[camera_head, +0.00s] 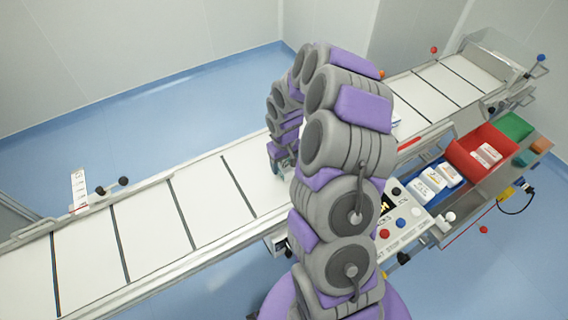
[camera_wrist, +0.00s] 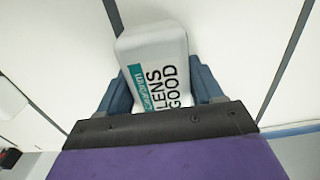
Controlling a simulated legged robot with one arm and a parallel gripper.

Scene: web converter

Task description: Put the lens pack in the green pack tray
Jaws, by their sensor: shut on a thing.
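The lens pack (camera_wrist: 155,65) is a white, rounded pack with a teal band and the words "LENS GOOD", seen in the wrist view. My gripper (camera_wrist: 162,85) is shut on it, with one blue-grey finger on each side. In the head view my gripper (camera_head: 282,165) is over the white conveyor, mostly behind my arm, and the pack cannot be made out there. The green tray (camera_head: 514,126) is at the far right, behind the red tray. Its inside is only partly visible.
The white conveyor (camera_head: 200,193) with dark cross lines runs diagonally across the view. A red tray (camera_head: 470,165) holds a white pack, and a blue tray (camera_head: 418,203) holds several. A control panel (camera_head: 408,222) with coloured buttons stands beside my arm.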

